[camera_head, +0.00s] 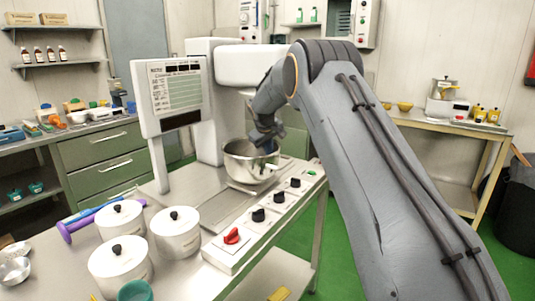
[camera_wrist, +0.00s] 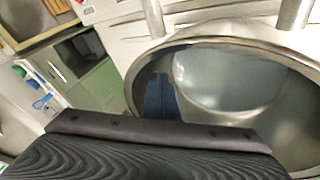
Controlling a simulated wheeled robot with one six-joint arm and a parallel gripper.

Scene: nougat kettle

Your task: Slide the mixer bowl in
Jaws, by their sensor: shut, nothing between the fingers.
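The mixer bowl (camera_head: 240,168) is a shiny steel bowl on the steel deck under the white mixer head (camera_head: 240,66). In the wrist view the bowl's open mouth (camera_wrist: 225,80) fills the right side, and its inside shows. My gripper (camera_head: 265,138) reaches down at the bowl's rim, its fingertips at or just inside the mouth; I cannot tell whether they touch it. The gripper (camera_wrist: 155,130) is shut with nothing in it, and its dark finger covers the near rim. Two metal rods stand above the bowl's far rim in the wrist view.
A panel with a printed chart (camera_head: 180,92) stands left of the bowl. A control strip with a red knob (camera_head: 232,236) and dark knobs runs along the front right. Several lidded white pots (camera_head: 175,232) and a purple roller (camera_head: 78,226) crowd the front left.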

